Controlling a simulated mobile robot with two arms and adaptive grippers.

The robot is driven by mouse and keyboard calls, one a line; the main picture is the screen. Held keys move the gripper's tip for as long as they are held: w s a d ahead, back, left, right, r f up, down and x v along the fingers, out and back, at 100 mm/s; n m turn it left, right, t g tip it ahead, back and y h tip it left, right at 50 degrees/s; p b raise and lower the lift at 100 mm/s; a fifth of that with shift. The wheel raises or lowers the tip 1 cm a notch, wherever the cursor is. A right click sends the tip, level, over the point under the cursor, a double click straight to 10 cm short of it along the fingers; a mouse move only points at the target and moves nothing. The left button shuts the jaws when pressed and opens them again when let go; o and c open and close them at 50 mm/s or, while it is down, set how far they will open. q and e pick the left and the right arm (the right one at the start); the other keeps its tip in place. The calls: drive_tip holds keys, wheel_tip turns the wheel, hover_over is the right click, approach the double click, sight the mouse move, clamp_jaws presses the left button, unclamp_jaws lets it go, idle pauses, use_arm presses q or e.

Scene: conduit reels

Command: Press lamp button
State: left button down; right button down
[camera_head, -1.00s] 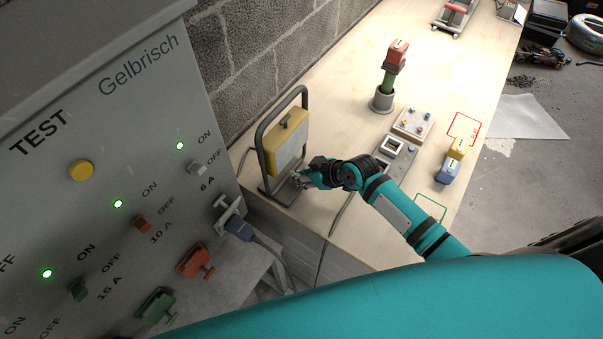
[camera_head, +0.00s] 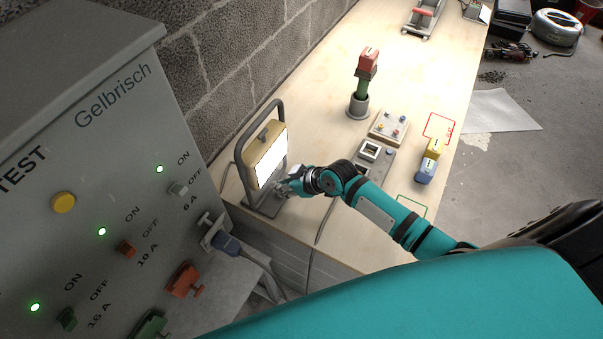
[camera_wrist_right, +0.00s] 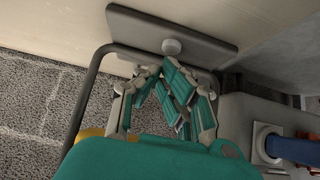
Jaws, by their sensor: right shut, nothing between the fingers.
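The yellow work lamp (camera_head: 266,158) stands in a grey tube frame on the near left end of the table. Its panel glows bright white. In the right wrist view, a round grey button (camera_wrist_right: 172,46) sits on the lamp's flat base plate (camera_wrist_right: 205,38). My right gripper (camera_head: 284,188) is shut and empty, low in front of the lamp. In the wrist view its fingertips (camera_wrist_right: 162,68) are close to the button; I cannot tell whether they touch it. My left gripper is not in view.
The grey TEST cabinet (camera_head: 105,150) with switches, plugs and green lights stands at the left. On the wooden table (camera_head: 310,110) are a red and green piece in a round holder (camera_head: 358,105), a small button box (camera_head: 388,127) and yellow and blue blocks (camera_head: 427,165).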

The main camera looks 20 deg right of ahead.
use_arm(q)
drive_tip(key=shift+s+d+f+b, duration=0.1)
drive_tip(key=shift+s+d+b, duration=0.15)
drive_tip(key=shift+b, duration=0.55)
use_arm(e)
drive_tip(key=r+v, duration=0.1)
drive_tip(key=v, duration=1)
drive_tip(key=shift+w+a, duration=0.3)
drive_tip(key=shift+a, duration=0.05)
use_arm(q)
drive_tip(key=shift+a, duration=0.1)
use_arm(e)
drive_tip(key=shift+r, duration=0.1)
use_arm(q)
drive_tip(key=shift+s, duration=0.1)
